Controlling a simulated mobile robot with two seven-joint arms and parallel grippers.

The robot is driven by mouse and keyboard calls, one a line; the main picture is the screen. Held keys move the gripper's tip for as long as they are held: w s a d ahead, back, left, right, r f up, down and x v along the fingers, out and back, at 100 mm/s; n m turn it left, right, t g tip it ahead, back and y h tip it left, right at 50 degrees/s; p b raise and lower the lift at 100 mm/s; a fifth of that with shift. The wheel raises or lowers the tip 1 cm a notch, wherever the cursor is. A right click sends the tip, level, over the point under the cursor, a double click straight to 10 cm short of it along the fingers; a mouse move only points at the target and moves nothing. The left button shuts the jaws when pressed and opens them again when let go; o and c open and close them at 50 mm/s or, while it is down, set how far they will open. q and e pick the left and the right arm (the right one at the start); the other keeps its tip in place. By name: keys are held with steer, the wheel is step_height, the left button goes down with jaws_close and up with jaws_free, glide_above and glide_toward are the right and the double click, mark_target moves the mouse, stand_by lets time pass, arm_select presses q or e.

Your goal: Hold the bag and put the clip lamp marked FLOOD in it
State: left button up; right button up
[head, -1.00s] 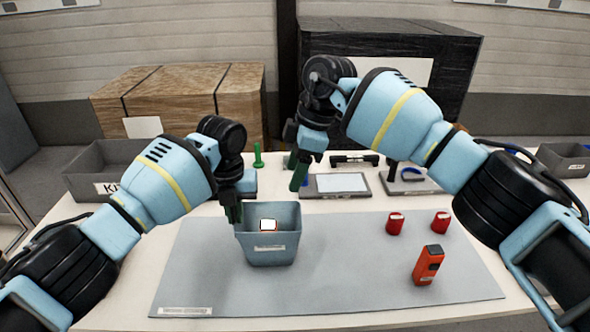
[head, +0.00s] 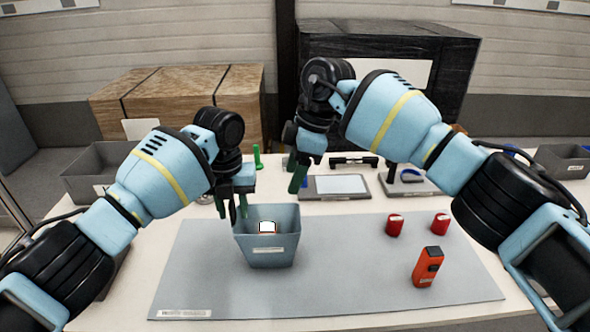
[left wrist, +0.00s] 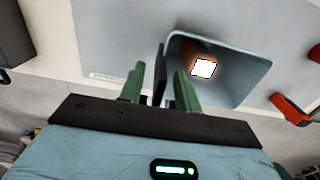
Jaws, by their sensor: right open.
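The bag (head: 268,256) is a grey-blue open-topped holder with a pale label, upright on the grey mat. Inside it is an orange thing with a bright white square face (head: 267,228), probably a clip lamp; no marking on it can be read. Both also show in the left wrist view, the bag (left wrist: 248,72) and the lit face (left wrist: 204,68). My left gripper (head: 238,214) is at the bag's left rim. Its green fingers (left wrist: 158,85) are apart, with a dark upright strip between them. My right gripper (head: 296,186) is open and empty, raised behind and right of the bag.
An orange-red device (head: 427,267) stands on the right of the mat (head: 340,285). Two red cylinders (head: 394,225) (head: 440,224) stand behind it. A flat tablet-like panel (head: 336,186) lies at the back. The mat between bag and orange-red device is clear.

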arm_select(q)
step_height(320, 180, up, 10)
steer(key=shift+f, duration=0.1)
step_height(320, 180, up, 7)
steer(key=p, duration=0.1)
arm_select(e)
steer(key=shift+t, duration=0.3)
step_height(320, 180, up, 4)
steer(key=shift+s+r, duration=0.15)
steer(key=shift+r, duration=0.05)
stand_by(0.3)
